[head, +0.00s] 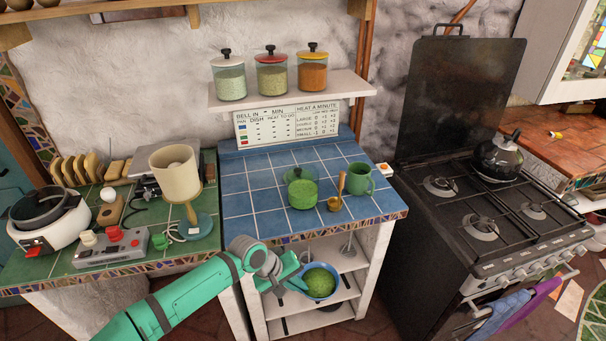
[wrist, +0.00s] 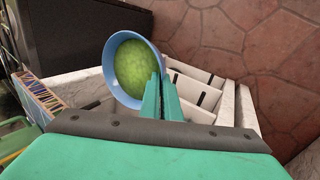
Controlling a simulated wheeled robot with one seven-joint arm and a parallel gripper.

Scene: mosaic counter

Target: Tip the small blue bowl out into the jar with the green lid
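The small blue bowl (head: 335,292) is full of green stuff and is held in front of the white shelf unit, below the counter top. My gripper (head: 300,283) is shut on its rim at the left. In the wrist view the closed fingers (wrist: 161,95) pinch the rim of the bowl (wrist: 112,85), whose contents still fill it.
A wooden-handled ladle (head: 336,200) and a green mug (head: 359,179) stand right of the jar. A lamp (head: 178,180) is at the left. Three lidded jars (head: 271,75) are on the wall shelf. The stove (head: 480,220) is at the right. The counter's front tiles are clear.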

